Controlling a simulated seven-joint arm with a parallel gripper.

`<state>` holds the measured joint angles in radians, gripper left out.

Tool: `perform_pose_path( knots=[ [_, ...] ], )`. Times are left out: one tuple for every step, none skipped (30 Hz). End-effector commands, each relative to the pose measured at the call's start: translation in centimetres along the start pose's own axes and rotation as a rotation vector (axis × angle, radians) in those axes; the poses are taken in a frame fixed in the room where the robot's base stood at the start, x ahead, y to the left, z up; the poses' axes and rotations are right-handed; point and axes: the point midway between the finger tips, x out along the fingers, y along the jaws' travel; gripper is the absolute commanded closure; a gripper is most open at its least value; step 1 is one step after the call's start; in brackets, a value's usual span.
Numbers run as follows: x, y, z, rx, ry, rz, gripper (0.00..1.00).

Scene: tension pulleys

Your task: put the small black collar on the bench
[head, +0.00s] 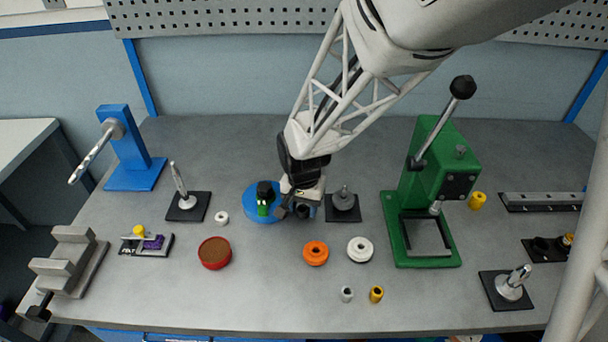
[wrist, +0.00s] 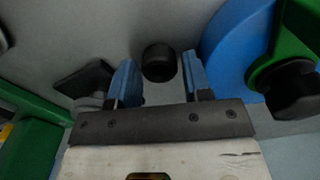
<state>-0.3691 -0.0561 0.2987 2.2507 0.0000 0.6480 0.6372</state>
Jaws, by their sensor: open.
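The small black collar (wrist: 159,62) shows in the wrist view as a short dark cylinder against the grey bench (wrist: 160,20), between the tips of my two blue fingers. My gripper (wrist: 157,72) is open, with a gap on both sides of the collar. In the head view my gripper (head: 300,207) is low over the middle of the bench (head: 270,290), just right of the blue disc. A dark round shape there, at the fingertips, appears to be the collar. I cannot tell whether its underside touches the bench.
The blue disc (head: 251,214) with a green, black-topped piece (head: 265,199) stands close on the left. A black plate with a grey post (head: 343,200) is close on the right, before the green press (head: 432,190). Orange (head: 316,253) and white (head: 360,249) wheels lie in front.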

Motion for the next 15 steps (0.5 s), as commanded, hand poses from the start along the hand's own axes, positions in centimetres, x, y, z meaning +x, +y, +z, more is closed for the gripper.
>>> perform_pose_path(
  knots=[
    [-0.3,0.0,0.0,0.000,0.001,-0.001,0.55],
    [-0.5,0.0,0.0,0.000,0.001,-0.001,0.55],
    [-0.8,0.0,0.0,0.000,0.001,-0.001,0.55],
    [-1.0,0.0,0.0,0.000,0.001,-0.001,0.55],
    [-1.3,0.0,0.0,0.000,0.001,-0.001,0.55],
    [-1.8,0.0,0.0,0.000,0.002,-0.002,0.55],
    [-2.1,0.0,-0.1,0.000,0.003,-0.002,0.55],
    [-2.5,0.0,-0.1,0.000,0.003,-0.002,0.55],
    [-3.0,0.0,-0.1,0.000,0.002,-0.002,0.55],
    [-3.5,0.0,-0.1,0.000,0.002,-0.002,0.55],
    [-3.9,-0.1,-0.1,0.000,0.003,-0.002,0.55],
    [-4.6,0.0,0.0,0.000,0.002,-0.002,0.55],
    [-5.1,0.0,0.0,0.000,0.003,-0.002,0.55],
    [-5.6,0.0,0.0,0.000,0.003,-0.002,0.55],
    [-6.2,0.0,0.0,0.000,0.002,-0.001,0.55]
  ],
)
